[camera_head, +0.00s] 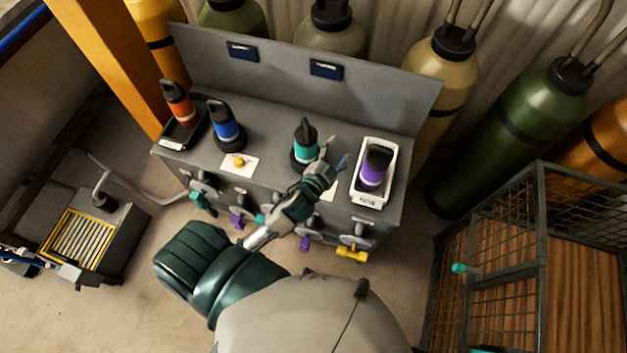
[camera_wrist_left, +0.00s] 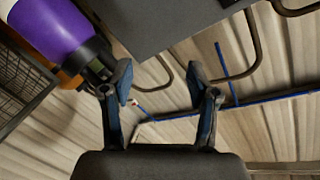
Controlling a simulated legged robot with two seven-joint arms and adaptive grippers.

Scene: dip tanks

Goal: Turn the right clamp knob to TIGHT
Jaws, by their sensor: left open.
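My left gripper (camera_head: 336,158) is above the right part of the grey bench top (camera_head: 268,130), between a teal bottle-like part (camera_head: 304,150) and a purple one (camera_head: 375,168). Its fingers are apart; in the left wrist view (camera_wrist_left: 160,78) nothing shows between them. A white card (camera_head: 328,190) lies under the gripper and is mostly covered. I cannot make out the right clamp knob; the gripper and forearm cover that area. A yellow knob (camera_head: 239,161) sits on another white card to the left. I cannot read any TIGHT mark. My right gripper is not in view.
The purple part stands in a white tray (camera_head: 361,196). Orange (camera_head: 178,100) and blue (camera_head: 225,125) parts stand at the left. Valves with coloured handles, one yellow (camera_head: 352,253), line the bench front. Gas cylinders (camera_head: 510,130) stand behind; a mesh cage (camera_head: 540,230) is at right.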

